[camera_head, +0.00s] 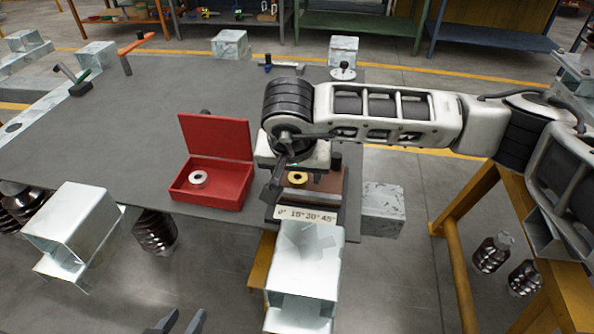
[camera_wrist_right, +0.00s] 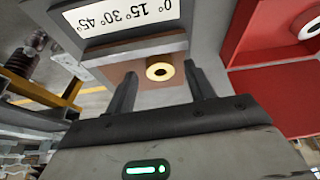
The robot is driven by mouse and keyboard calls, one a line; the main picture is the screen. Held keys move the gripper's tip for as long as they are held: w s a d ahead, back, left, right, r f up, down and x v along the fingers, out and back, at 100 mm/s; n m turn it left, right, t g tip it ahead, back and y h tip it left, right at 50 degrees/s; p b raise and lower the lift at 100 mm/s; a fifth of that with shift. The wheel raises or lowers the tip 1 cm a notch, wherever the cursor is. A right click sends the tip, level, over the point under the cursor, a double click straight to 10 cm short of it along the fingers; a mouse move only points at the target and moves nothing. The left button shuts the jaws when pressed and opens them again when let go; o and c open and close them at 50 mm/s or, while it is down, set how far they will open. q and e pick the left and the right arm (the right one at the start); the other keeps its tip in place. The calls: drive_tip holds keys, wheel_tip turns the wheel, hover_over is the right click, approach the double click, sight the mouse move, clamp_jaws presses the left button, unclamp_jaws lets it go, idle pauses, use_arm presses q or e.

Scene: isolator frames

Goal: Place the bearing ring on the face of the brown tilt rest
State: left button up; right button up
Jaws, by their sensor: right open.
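The brown tilt rest (camera_head: 331,183) stands near the table's front edge, with an angle-scale label on its front; its brown face also shows in the right wrist view (camera_wrist_right: 142,93). A brass-coloured ring (camera_head: 298,178) appears to lie on that face, and it shows between the fingers in the right wrist view (camera_wrist_right: 159,71). A paler ring (camera_head: 198,178) lies in the red box. The frames do not settle which is the bearing ring. My right gripper (camera_wrist_right: 162,88) is open at the face, one finger on each side of the brass-coloured ring. My left gripper (camera_head: 182,320) is open and empty at the bottom edge.
The open red box (camera_head: 208,199) stands left of the tilt rest, its lid raised at the back. A metal block (camera_head: 383,210) is just right of the rest. The grey table (camera_head: 130,120) is mostly clear to the left. Hand tools lie at its far side.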

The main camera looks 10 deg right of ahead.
drive_tip(key=v, duration=1.1)
drive_tip(key=shift+r, duration=0.2)
drive_tip(key=shift+s, duration=0.15)
